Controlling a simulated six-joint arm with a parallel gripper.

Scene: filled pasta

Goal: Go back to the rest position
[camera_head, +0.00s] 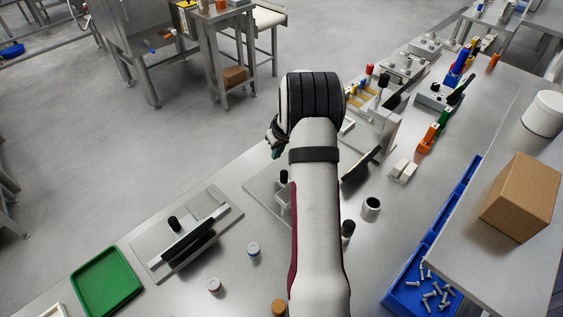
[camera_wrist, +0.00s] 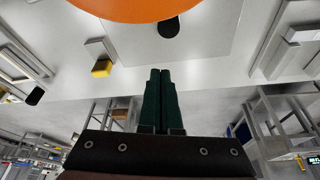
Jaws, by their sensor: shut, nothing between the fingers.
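My gripper (camera_wrist: 160,100) shows in the wrist view with its two dark green fingers together, shut and empty. In the head view most of my gripper is hidden behind my arm; only a bit of dark green shows at the left of the wrist. My arm reaches forward over the metal worktable (camera_head: 318,250). In the wrist view a large orange round shape (camera_wrist: 135,8) fills the top edge, close to the camera, with a black knob (camera_wrist: 168,28) on a pale plate just below it.
A plate with black bars (camera_head: 188,246) and a green tray (camera_head: 106,281) lie on the left. Small jars (camera_head: 253,249) and a metal cup (camera_head: 371,208) stand near my arm. Blue bins with bolts (camera_head: 424,297), a cardboard box (camera_head: 521,197) and a white tub (camera_head: 545,113) are on the right.

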